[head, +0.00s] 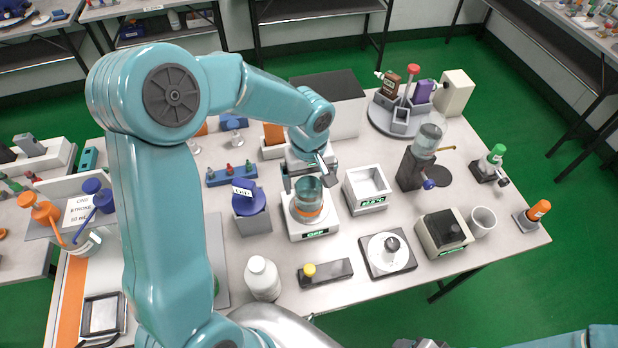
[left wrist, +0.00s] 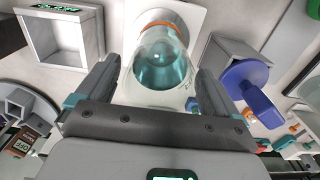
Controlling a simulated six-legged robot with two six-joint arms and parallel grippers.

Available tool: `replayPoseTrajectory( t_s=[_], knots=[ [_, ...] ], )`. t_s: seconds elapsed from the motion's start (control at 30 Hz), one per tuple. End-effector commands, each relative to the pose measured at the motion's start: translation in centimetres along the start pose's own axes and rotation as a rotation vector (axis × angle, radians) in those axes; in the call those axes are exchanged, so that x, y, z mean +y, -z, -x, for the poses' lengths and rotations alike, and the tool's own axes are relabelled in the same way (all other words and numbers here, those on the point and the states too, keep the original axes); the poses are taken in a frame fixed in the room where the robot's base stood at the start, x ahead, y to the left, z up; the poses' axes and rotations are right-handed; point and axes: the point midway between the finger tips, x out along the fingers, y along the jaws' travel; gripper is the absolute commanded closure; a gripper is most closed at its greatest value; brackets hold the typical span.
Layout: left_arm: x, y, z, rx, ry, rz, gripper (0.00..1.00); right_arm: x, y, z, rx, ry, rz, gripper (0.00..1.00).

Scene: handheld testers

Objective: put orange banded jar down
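The orange banded jar (head: 308,199) is a clear, teal-tinted vessel with an orange band low down. It stands upright on a white scale (head: 324,228) whose display reads OFF. In the left wrist view the jar (left wrist: 160,62) lies between the two fingers, with its orange band toward the far end. My left gripper (head: 309,180) is above the jar with a finger on either side. In the wrist view the gripper (left wrist: 158,72) is open, with narrow gaps between fingers and glass. A grey piece at the bottom edge (head: 420,344) looks like my right gripper; its fingers cannot be made out.
A white open box (head: 367,188) stands right of the scale. A grey block with a blue top (head: 251,212) stands close on the left. In front are a white bottle (head: 262,278), a dark device with a yellow knob (head: 325,273) and a round-plate tester (head: 387,255).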

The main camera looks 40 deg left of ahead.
Motion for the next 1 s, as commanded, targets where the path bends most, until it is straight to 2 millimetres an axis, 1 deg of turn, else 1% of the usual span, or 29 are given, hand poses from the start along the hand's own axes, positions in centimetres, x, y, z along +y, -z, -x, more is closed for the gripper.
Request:
replayPoseTrajectory(
  t_s=[0.23,0.3,0.37,0.47,0.6,0.7,0.83,0.9,1.0],
  knots=[
    [0.0,0.0,0.2,0.000,0.000,0.000,0.00,-0.1,0.0,0.2,0.000,0.000,0.000,0.41],
    [0.0,0.0,0.7,0.000,0.000,0.000,0.00,-0.2,0.0,0.7,0.000,0.000,0.000,0.41],
    [0.1,0.1,1.3,0.003,-0.002,0.001,0.00,-0.1,0.0,0.4,0.001,0.000,0.000,0.41],
    [0.1,0.1,3.4,0.006,-0.005,0.001,0.00,-0.1,0.0,0.3,0.000,0.000,0.000,0.41],
    [0.1,0.0,6.8,0.005,-0.005,0.000,0.00,-0.1,0.0,0.2,0.000,0.000,0.000,0.41],
    [0.1,0.1,9.0,0.004,-0.003,0.000,0.00,-0.1,0.0,0.3,0.000,0.000,0.000,0.41],
    [0.1,0.1,11.1,0.002,-0.003,0.000,0.00,-0.1,0.0,0.3,0.000,0.000,0.000,0.41],
    [0.0,0.0,11.8,0.002,-0.001,0.001,0.00,-0.1,0.0,0.3,0.000,0.000,0.000,0.41],
    [0.0,0.0,12.3,0.001,-0.001,0.000,0.00,-0.1,0.0,0.3,0.000,0.000,0.000,0.41]
  ],
)
